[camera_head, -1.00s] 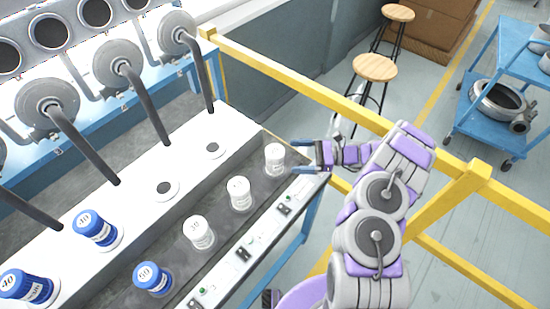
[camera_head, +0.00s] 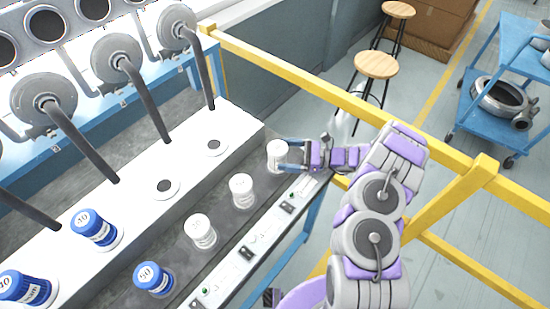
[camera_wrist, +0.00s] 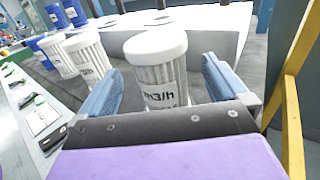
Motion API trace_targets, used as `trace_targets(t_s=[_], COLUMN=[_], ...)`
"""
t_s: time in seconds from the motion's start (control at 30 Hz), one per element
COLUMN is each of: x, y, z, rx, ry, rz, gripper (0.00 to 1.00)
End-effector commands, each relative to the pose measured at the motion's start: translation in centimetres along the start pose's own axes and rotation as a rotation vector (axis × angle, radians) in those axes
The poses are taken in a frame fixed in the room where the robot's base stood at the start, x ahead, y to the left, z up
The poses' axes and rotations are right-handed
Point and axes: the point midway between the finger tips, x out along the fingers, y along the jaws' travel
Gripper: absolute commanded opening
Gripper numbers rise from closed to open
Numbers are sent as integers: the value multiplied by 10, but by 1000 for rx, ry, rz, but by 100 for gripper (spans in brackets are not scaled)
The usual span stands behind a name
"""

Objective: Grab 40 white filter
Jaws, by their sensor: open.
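A white filter (camera_head: 278,157) stands upright at the far right end of the grey lower shelf. In the wrist view this white filter (camera_wrist: 158,72) stands between my two blue fingers, with "m3/h" readable and its number not readable. My gripper (camera_head: 290,156) is open around it, and a gap shows on both sides. Two more white filters stand along the same row: one in the middle (camera_head: 241,191) and one nearer (camera_head: 200,231). The nearer one seems marked 30; the middle one's number is too small to read.
A blue filter marked 50 (camera_head: 153,279) stands in the same row. Blue filters marked 40 (camera_head: 95,229) stand on the white ledge, beside empty round seats (camera_head: 166,187). A yellow rail (camera_head: 300,78) runs behind my arm. Grey pipes hang over the ledge.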

Motion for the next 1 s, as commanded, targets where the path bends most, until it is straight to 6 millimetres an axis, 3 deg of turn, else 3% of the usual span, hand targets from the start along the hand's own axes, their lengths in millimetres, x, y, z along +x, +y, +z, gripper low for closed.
trace_targets(t_s=[0.3, 0.53, 1.0], x=[44, 47, 45], y=[0, 0, 0], z=[0, 1, 1], rx=[-1, -1, -1], ry=[3, 4, 2], rz=[1, 0, 0], gripper=[100, 100, 55])
